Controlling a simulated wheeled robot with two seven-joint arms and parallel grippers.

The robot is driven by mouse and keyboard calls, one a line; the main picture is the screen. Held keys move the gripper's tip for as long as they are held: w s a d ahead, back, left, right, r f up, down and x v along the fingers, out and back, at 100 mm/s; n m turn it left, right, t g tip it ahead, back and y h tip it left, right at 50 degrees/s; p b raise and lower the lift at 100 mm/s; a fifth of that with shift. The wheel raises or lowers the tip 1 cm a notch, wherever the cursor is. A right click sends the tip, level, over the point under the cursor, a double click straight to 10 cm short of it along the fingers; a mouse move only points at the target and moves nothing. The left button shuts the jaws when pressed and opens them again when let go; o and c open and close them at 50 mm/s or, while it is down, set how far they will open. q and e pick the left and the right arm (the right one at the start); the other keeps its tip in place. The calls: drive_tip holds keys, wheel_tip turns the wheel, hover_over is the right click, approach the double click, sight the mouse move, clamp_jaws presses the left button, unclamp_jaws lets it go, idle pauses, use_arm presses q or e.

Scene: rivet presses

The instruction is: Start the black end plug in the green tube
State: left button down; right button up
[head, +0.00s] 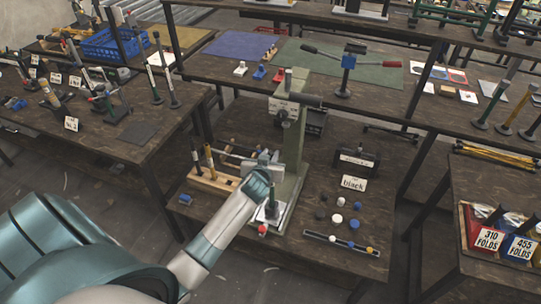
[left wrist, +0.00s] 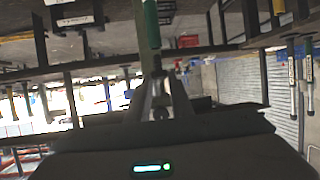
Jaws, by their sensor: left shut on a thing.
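My left gripper (head: 260,178) reaches in from the left to the green press in the head view. In the left wrist view its fingers (left wrist: 158,80) converge and are shut on a small dark piece, which looks like the black end plug (left wrist: 157,65). The green tube (left wrist: 150,25) runs down from the top edge of that view and ends just beyond the plug. I cannot tell whether tube and plug touch. My right gripper is not in view.
The press's green column (head: 296,135) stands beside my gripper. A wooden rack (head: 213,181) is to its left. A sign reading "black" (head: 353,183) stands to the right, behind several loose black, white and blue plugs (head: 337,219). A narrow strip with small pieces (head: 340,243) lies in front.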

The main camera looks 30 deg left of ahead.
use_arm(q)
drive_tip(key=shift+f+b, duration=0.85)
drive_tip(key=shift+f, duration=0.4)
idle(0.4)
drive_tip(key=c, duration=1.5)
unclamp_jaws()
drive_tip(key=shift+s, duration=0.1)
drive_tip(key=b+v, duration=0.4)
drive_tip(key=v, duration=1.3)
drive_tip(key=shift+s+d+r, duration=0.1)
